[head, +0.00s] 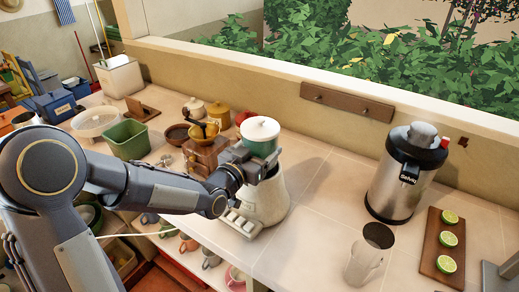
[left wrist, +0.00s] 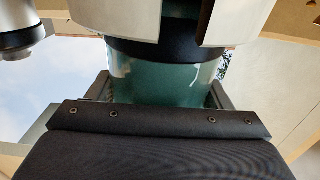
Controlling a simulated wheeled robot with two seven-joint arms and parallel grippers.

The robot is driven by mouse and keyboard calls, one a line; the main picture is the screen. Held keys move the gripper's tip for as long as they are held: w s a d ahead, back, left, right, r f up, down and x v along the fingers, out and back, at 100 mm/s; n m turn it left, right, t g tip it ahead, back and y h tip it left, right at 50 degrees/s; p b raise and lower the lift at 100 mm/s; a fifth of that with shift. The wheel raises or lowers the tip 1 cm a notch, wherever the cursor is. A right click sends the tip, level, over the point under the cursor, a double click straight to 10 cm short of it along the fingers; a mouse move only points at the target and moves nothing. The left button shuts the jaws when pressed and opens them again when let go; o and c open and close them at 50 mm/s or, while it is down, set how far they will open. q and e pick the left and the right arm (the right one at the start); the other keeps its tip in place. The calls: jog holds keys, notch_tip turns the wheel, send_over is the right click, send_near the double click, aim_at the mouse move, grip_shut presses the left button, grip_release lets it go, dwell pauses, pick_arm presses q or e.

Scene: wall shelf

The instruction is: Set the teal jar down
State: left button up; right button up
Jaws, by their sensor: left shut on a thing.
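The teal jar (head: 261,147) with its white lid is held up in my left gripper (head: 259,163). It looks upright, in front of the back wall and over or just behind a cream appliance (head: 263,202) on the counter. I cannot tell from this view whether its base touches anything. In the left wrist view the teal jar (left wrist: 160,82) fills the space between the fingers of my left gripper (left wrist: 160,95), which is shut on it. Its lower part is hidden in the head view by the gripper. My right gripper is in neither view.
A wooden coffee grinder (head: 204,153) and lidded canisters (head: 218,115) stand close to the left. A green bin (head: 128,139) is farther left. A steel urn (head: 405,175), a clear jug (head: 368,257) and a board (head: 440,236) with limes are right. The counter between appliance and urn is clear.

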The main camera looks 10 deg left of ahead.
pick_arm(q)
jog(key=shift+s+f, duration=0.1)
jog(key=shift+f+b, duration=0.25)
jog(key=shift+b, duration=0.05)
jog(key=o, duration=1.4)
